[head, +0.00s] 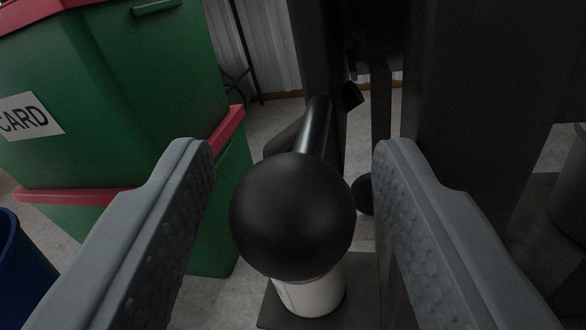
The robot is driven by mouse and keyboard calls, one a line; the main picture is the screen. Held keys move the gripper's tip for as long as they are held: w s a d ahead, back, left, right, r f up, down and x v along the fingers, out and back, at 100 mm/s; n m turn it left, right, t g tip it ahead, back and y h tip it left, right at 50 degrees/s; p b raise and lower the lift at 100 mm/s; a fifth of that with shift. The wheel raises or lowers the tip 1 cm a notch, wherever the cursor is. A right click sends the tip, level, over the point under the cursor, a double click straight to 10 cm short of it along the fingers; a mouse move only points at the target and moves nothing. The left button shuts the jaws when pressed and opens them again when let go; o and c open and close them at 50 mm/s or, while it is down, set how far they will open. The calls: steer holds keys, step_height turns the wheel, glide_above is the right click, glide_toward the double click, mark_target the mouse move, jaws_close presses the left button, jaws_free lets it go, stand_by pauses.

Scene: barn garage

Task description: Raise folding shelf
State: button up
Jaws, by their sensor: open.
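My gripper (293,155) is open, with its two grey textured fingers at the left and right of the picture. A black ball knob (292,216) on a dark bar (317,130) shows between the fingers, with visible gaps on both sides. I cannot tell what the bar belongs to. No part is clearly recognisable as the folding shelf; it may be hidden or outside the view.
Stacked green bins (130,90) with red rims and a "CARD" label stand at the left. A blue container (22,270) is at the lower left edge. A white cylinder (312,297) sits below the knob. Dark upright panels (460,80) fill the right side.

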steer(key=shift+c, duration=0.2)
jaws_close()
steer(key=shift+a, duration=0.1)
